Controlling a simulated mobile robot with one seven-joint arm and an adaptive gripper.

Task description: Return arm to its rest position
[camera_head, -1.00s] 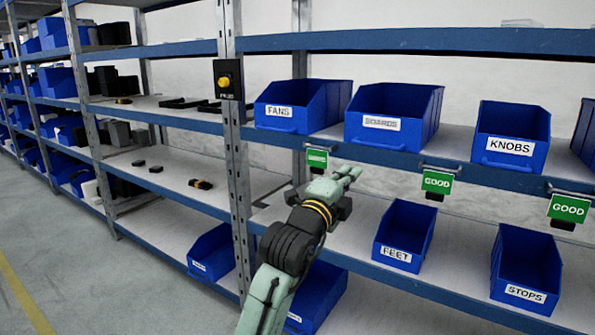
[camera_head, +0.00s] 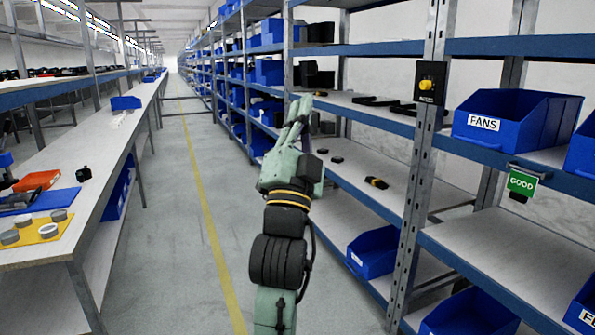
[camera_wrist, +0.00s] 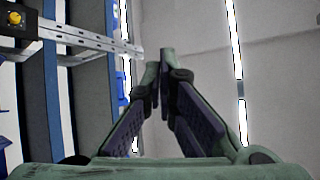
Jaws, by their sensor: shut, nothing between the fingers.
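My arm reaches up from the bottom of the head view, with pale green links and black joint covers. My gripper (camera_head: 297,118) is at its end, over the aisle and in front of the left part of the shelving. In the wrist view my gripper (camera_wrist: 158,68) has its two fingers converging to meet at the tips. Nothing is between them, and the camera faces up towards the ceiling.
A workbench (camera_head: 110,165) with a yellow tray (camera_head: 38,231) stands left. The aisle floor (camera_head: 180,270) between is clear.

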